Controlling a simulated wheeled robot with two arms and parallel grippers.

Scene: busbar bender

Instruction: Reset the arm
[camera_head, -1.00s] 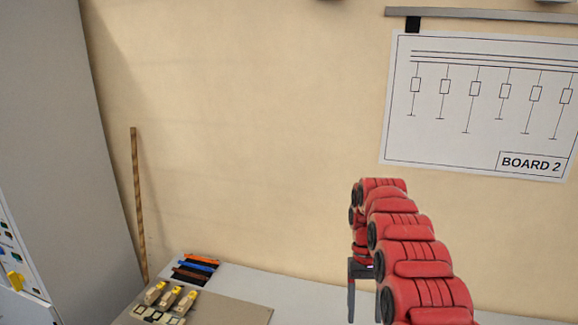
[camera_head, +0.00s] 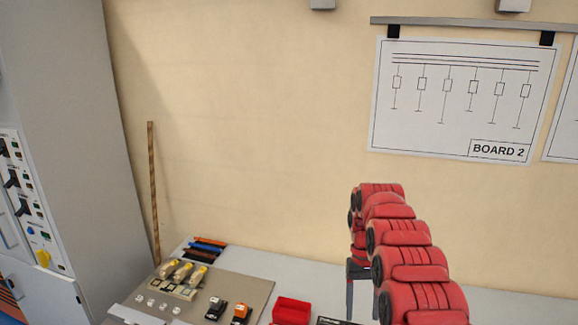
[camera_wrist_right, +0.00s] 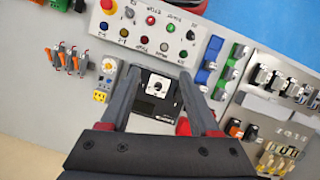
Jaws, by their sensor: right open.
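My right arm is red and rises from the lower right in the head view. My right gripper (camera_head: 361,286) shows there with its dark fingers pointing down over the bench. In the right wrist view, the gripper (camera_wrist_right: 155,92) is open, with its two grey fingers spread apart. Between and beyond the fingers is a black device with a white square plate (camera_wrist_right: 155,86). I see nothing held between the fingers. My left gripper is not in view.
A bench (camera_head: 325,283) runs along the wall, with a beige board (camera_head: 232,284) carrying small parts. A red block (camera_head: 292,311) lies beside it. A grey cabinet (camera_head: 75,120) stands left. A button panel (camera_wrist_right: 155,32) and orange-handled tools (camera_wrist_right: 68,58) show in the wrist view.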

